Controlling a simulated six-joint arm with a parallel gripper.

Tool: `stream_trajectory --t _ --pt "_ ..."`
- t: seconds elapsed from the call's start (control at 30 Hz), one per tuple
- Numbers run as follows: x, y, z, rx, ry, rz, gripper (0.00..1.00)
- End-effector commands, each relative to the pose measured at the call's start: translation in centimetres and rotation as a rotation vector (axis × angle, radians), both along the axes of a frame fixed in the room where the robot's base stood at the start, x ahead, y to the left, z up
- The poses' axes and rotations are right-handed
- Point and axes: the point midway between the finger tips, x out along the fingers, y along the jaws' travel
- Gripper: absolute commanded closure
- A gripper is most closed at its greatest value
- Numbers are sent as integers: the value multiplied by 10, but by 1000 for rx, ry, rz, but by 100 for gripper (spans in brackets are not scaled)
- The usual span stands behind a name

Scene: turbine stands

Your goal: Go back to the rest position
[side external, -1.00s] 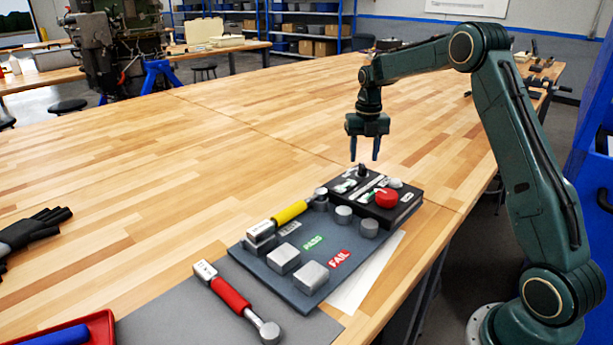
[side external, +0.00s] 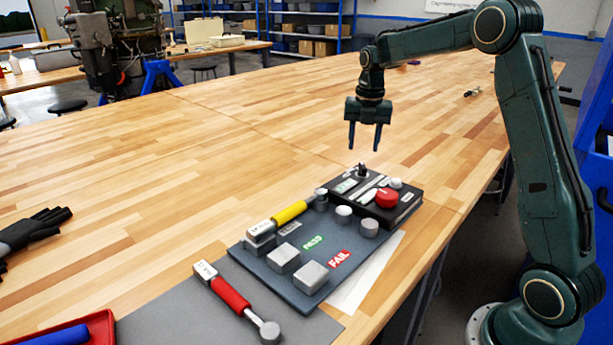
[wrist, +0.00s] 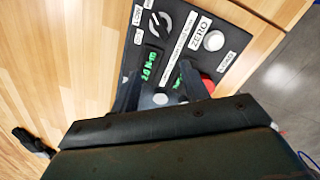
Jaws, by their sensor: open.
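My gripper (side external: 364,137) is open and empty, pointing down, held in the air above the black control box (side external: 408,208). In the wrist view its two fingers (wrist: 163,95) are spread apart over the box. The box has a red button (side external: 387,197), a black knob (side external: 362,171) and a white button (wrist: 213,40). Green digits show on its displays in the wrist view.
A grey board (side external: 262,268) with PASS and FAIL labels holds a yellow-handled tool (side external: 289,213). A red-handled tool (side external: 230,293) lies on a grey mat (side external: 165,318). A black glove (side external: 32,230) lies at left.

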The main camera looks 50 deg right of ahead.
Motion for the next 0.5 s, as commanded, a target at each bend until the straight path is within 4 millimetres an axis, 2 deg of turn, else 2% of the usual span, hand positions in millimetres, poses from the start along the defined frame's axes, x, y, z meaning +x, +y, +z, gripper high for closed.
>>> stream_trajectory --t 0.03,0.2,0.5 --pt "-5 10 10 -2 -14 -49 55" --pt "-26 38 37 2 -61 -254 55" --pt "-70 84 74 40 -143 -615 55"
